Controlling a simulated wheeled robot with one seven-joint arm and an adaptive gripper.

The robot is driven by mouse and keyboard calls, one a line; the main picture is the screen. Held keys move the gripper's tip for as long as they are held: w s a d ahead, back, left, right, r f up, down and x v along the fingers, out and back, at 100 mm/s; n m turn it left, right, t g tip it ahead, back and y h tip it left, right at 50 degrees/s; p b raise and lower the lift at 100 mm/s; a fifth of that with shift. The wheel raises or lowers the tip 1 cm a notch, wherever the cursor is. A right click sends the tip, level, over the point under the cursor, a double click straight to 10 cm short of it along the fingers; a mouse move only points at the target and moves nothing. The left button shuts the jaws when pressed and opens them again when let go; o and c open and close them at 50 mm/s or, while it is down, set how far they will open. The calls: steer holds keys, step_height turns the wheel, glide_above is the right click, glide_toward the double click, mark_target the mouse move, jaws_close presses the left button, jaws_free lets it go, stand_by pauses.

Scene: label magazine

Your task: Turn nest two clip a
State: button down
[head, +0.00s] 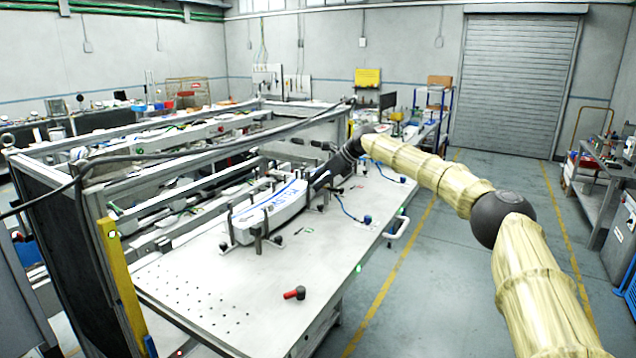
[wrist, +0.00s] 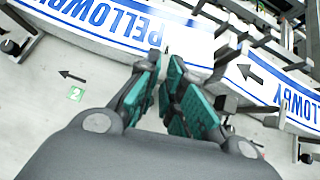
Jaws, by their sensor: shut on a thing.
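My gripper (wrist: 164,68) has its teal-padded fingers drawn close together over the bench beside the label strip. It is shut on a thin part of a clip, which is mostly hidden between the pads. In the head view my gripper (head: 318,186) is small and dark, at the right end of the white label magazine (head: 270,218). A green tag marked 2 (wrist: 75,94) lies on the bench left of the fingers, below a black arrow (wrist: 72,76). A second black arrow (wrist: 250,73) is on the right. Dark clip bars (wrist: 232,50) stand right of the fingertips.
The white bench top (head: 200,285) is mostly clear toward the front. A red and black handle (head: 294,293) lies there. A blue-ended cable (head: 367,219) lies right of the magazine. Rails and a yellow post (head: 120,280) border the left side. The floor at right is free.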

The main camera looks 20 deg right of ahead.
steer(key=shift+d, duration=0.1)
steer(key=c, duration=1.6)
jaws_free()
steer(key=shift+o, duration=0.2)
steer(key=v, duration=1.2)
steer(key=shift+w+d+f, duration=0.1)
steer(key=shift+d, duration=0.05)
